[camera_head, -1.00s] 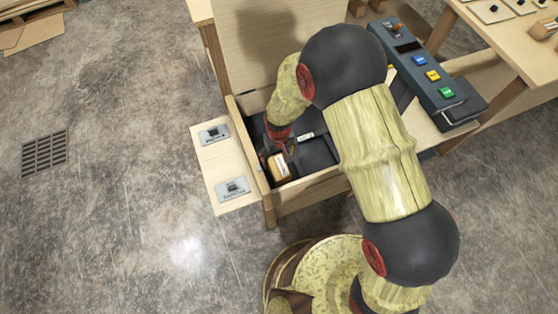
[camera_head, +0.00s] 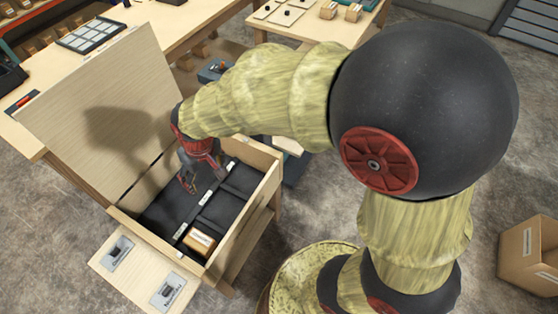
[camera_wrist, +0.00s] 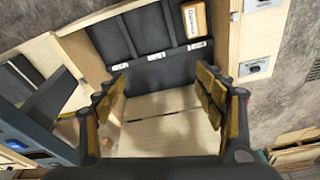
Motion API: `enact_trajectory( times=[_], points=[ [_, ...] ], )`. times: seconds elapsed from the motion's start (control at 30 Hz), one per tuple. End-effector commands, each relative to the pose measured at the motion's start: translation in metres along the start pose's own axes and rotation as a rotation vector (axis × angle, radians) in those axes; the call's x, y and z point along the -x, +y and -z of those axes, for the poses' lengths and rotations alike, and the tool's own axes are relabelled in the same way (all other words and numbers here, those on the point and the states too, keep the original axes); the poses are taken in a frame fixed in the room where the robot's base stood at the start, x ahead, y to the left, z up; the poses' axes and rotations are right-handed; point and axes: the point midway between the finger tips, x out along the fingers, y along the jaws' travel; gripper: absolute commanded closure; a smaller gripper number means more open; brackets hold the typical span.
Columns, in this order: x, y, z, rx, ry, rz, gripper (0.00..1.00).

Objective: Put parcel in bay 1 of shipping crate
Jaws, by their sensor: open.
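The parcel (camera_head: 198,243) is a small light-brown box with a white label. It lies in the end bay of the shipping crate (camera_head: 245,222), at the near end of the row in the head view. It also shows in that end bay in the wrist view (camera_wrist: 194,18). The crate is a wooden box with its lid raised and black bays inside, with small white labels too small to read. My gripper (camera_head: 190,183) is open and empty above the crate, apart from the parcel. Its spread fingers show in the wrist view (camera_wrist: 160,90).
The raised wooden lid (camera_head: 100,105) stands behind the crate. A side shelf with two label plates (camera_head: 168,290) sticks out at the near left. A workbench (camera_head: 165,25) is behind, and a cardboard box (camera_head: 530,255) stands on the floor at right.

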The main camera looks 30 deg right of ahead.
Motion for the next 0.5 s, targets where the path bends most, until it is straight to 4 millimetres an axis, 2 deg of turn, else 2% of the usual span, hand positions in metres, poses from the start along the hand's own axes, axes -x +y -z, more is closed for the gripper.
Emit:
enact_trajectory(
  times=[0.03,0.2,0.4,0.5],
  points=[
    [0.029,0.015,-0.006,-0.03,0.034,-0.007,0.29],
    [0.102,0.05,-0.043,-0.115,0.112,-0.032,0.29],
    [0.166,0.077,-0.101,-0.208,0.199,-0.069,0.29],
    [0.186,0.084,-0.127,-0.245,0.235,-0.087,0.29]
  ],
)
